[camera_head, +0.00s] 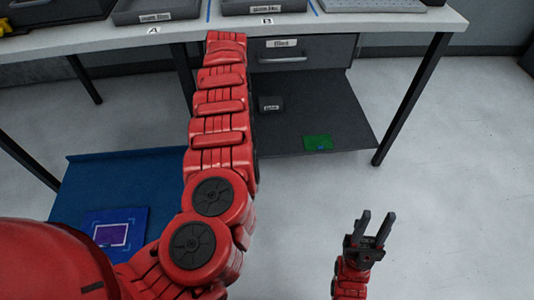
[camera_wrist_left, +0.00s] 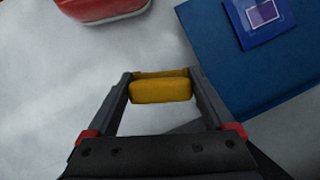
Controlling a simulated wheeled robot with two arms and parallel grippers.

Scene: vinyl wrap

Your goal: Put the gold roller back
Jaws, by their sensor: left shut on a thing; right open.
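The gold roller (camera_wrist_left: 160,91) is a short yellow cylinder, seen in the left wrist view. My left gripper (camera_wrist_left: 160,76) is shut on it, with a finger at each end, above the grey floor. In the head view I cannot make out the left gripper or the roller. My right gripper (camera_head: 376,218) is at the lower right of the head view, open and empty over the floor.
A workbench (camera_head: 400,22) with trays marked A and B crosses the top. Below it are a drawer (camera_head: 300,60) and a dark lower shelf (camera_head: 315,105) bearing a small box (camera_head: 270,103) and a green item (camera_head: 318,143). A blue panel (camera_head: 105,180) lies at left. Floor at right is clear.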

